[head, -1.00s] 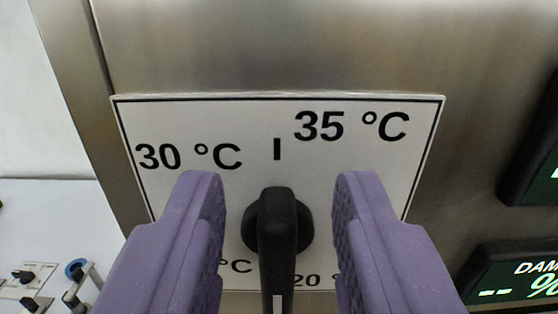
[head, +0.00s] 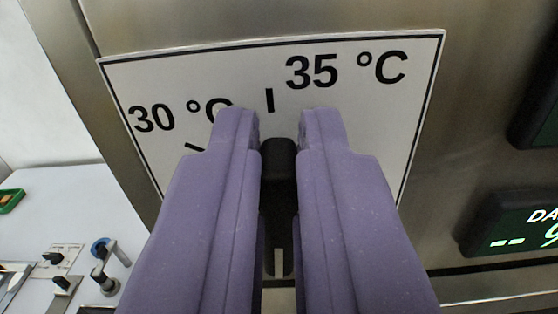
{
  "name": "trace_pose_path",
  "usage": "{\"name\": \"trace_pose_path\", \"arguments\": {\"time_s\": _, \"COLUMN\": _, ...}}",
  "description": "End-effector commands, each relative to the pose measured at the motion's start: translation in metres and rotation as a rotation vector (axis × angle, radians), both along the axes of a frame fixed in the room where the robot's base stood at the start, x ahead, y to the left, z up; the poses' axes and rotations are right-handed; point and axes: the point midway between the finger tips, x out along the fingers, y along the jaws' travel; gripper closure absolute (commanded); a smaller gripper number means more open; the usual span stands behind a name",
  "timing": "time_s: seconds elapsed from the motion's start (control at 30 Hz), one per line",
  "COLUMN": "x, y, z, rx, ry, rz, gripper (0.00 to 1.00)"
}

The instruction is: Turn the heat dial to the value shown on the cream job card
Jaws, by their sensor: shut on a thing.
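The heat dial is a black knob (head: 278,153) on a white scale plate (head: 270,65) fixed to a steel panel. Its top shows between my jaws, and a pale line on it shows low between them. My gripper (head: 279,130) has purple jaws, shut on the black knob from left and right. The plate reads "30 °C" at upper left and "35 °C" at upper right, with a short tick mark between, above the knob. The jaws hide the plate's lower part. The cream job card is not in view.
A dark display (head: 520,222) with green-white text is at the right, and part of another is above it. At lower left, a pale surface (head: 60,210) carries small black knobs, a blue-ringed part (head: 101,247) and a green item (head: 10,200).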

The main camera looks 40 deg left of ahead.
Motion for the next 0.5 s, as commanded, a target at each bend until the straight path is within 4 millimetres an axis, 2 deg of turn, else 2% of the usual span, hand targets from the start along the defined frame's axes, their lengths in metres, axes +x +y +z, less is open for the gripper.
{"name": "trace_pose_path", "arguments": {"time_s": 0.03, "x": -0.0007, "y": -0.0013, "z": -0.009, "rx": 0.018, "ry": 0.023, "rz": 0.0, "gripper": 1.0}}
{"name": "trace_pose_path", "arguments": {"time_s": 0.5, "x": 0.0044, "y": -0.0094, "z": -0.0152, "rx": 0.358, "ry": 0.258, "rz": 0.0, "gripper": 1.0}}
